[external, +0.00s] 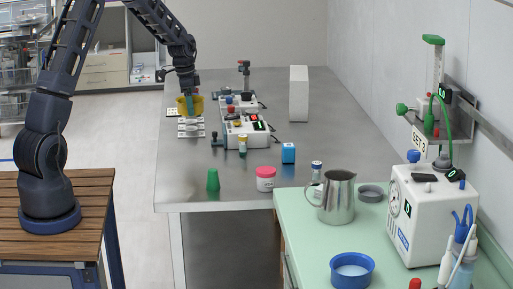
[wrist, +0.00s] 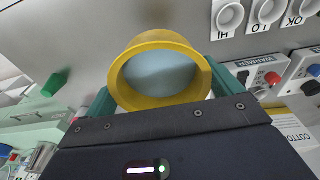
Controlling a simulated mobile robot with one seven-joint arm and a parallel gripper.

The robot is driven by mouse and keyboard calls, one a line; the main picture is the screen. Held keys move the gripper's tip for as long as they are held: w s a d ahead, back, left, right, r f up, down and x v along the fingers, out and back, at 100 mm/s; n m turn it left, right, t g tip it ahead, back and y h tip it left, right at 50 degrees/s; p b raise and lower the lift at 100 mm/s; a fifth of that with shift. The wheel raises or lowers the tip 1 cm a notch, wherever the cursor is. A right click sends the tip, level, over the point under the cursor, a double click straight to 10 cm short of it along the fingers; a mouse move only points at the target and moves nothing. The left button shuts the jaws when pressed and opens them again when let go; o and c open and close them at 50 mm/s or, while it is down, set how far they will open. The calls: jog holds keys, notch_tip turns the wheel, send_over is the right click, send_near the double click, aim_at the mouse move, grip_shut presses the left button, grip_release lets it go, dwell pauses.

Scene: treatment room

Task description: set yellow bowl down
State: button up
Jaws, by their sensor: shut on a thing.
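The yellow bowl (external: 197,104) is at the far left part of the grey metal table (external: 330,115) in the external view. Whether the bowl touches the table surface cannot be told.
The table's right middle is clear.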

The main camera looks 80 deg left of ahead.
aim_at(193, 149)
notch_tip(193, 149, down, 13)
jog(key=shift+f, duration=0.2)
dwell(0.4)
jog(key=shift+f, duration=0.15)
jog(key=o, duration=0.7)
jog(key=r, duration=0.4)
jog(key=s+r, duration=0.1)
jog(key=r, duration=0.7)
jog(key=shift+s+r, duration=0.1)
jog(key=shift+s, duration=0.1)
jog(key=shift+d, duration=0.1)
